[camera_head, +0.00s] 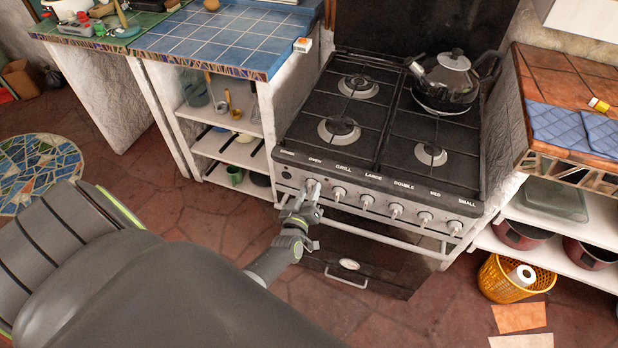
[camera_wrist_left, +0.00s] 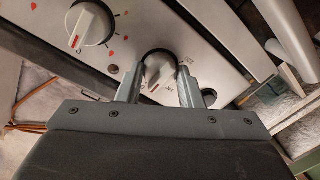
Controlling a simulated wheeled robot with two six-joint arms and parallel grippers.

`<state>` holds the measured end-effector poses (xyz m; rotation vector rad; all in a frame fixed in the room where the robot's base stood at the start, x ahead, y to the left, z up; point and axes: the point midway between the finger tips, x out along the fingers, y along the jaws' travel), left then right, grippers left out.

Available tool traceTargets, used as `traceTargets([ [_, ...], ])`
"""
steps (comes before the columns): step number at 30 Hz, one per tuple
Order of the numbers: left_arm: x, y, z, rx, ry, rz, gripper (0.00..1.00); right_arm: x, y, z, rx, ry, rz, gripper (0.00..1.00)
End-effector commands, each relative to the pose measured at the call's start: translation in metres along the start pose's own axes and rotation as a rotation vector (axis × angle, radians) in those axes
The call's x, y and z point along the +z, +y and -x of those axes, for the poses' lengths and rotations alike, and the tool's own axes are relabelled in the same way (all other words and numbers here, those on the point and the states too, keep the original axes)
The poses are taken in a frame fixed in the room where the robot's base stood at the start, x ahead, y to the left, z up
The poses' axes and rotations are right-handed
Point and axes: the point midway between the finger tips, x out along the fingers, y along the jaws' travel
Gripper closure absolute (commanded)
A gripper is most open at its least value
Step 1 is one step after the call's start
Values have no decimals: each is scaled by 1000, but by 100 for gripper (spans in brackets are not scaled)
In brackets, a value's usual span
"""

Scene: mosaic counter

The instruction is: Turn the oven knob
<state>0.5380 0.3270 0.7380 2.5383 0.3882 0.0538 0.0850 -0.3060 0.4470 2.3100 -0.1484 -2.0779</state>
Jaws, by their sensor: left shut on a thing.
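The black and silver stove (camera_head: 380,130) has a row of pale knobs along its front panel, with labels above them on the top edge. My left gripper (camera_head: 309,192) is at the left end of this row, at the knob under the "OVEN" label. In the left wrist view, my left gripper (camera_wrist_left: 160,85) is shut on the oven knob (camera_wrist_left: 159,68), one finger on each side. A neighbouring white knob (camera_wrist_left: 92,24) stands free to its left in that view. In the head view the gripper largely hides the held knob. My right gripper is not in view.
A kettle (camera_head: 452,75) stands on the back right burner. A rail (camera_head: 390,238) runs across the stove front below the knobs. A blue tiled counter (camera_head: 215,40) is on the left. A yellow basket (camera_head: 512,278) stands on the floor at right.

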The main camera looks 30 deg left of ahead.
Motion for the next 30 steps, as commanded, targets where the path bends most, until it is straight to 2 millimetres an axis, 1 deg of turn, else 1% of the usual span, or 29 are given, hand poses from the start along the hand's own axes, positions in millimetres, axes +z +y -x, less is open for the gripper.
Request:
traceTargets([
  [2, 1, -1, 1, -1, -3, -2, 90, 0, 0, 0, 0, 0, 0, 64],
  [3, 1, -1, 1, -1, -3, -2, 64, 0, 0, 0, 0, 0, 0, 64],
  [7, 1, -1, 1, -1, -2, -1, 47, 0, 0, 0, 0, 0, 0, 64],
  [8, 1, -1, 0, -1, -2, -1, 45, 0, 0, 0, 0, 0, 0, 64],
  [16, 0, 0, 1, 0, -1, 0, 45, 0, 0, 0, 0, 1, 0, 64],
  [20, 1, -1, 9, -1, -2, 0, 45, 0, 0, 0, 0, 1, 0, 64],
  [23, 1, -1, 23, -2, -2, 0, 45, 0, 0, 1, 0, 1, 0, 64],
  [30, 2, -2, 72, -3, -3, 2, 45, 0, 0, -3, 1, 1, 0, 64],
])
